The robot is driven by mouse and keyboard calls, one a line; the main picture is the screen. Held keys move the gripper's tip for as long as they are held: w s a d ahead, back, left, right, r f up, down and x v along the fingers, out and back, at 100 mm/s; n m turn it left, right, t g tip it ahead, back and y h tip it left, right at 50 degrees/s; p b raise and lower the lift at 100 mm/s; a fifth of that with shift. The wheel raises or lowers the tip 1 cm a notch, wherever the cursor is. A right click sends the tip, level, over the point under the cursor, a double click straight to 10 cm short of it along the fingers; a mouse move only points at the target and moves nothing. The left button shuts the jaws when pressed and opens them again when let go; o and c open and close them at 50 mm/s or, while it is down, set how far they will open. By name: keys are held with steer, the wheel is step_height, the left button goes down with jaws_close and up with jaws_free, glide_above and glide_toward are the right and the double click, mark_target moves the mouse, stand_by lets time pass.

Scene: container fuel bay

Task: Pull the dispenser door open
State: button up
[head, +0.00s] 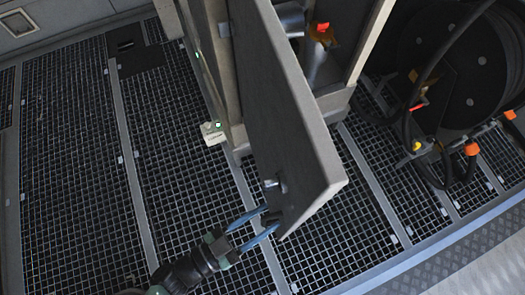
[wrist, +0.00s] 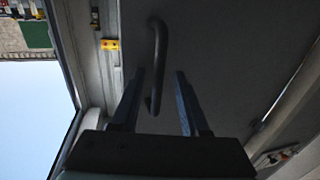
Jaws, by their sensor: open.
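The dispenser door (head: 285,110) is a grey panel that stands swung out from its cabinet, with the interior showing to its right in the head view. Its handle (head: 272,183) sits low on the door's left face. In the wrist view the handle (wrist: 157,50) is a dark upright bar on the grey door face (wrist: 235,50). My gripper (head: 272,217) is open at the door's lower edge. In the wrist view the two blue fingers of my gripper (wrist: 159,72) are apart, with the handle's lower part between them. I cannot tell whether they touch it.
The cabinet frame (head: 370,45) stands behind the door, with pipes and a red-topped fitting (head: 322,27) inside. A hose reel (head: 460,65) with dark hoses is at the right. The grated floor (head: 80,150) is clear at the left.

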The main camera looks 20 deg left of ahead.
steer(key=b+v, duration=0.1)
steer(key=v, duration=1.2)
stand_by(0.4)
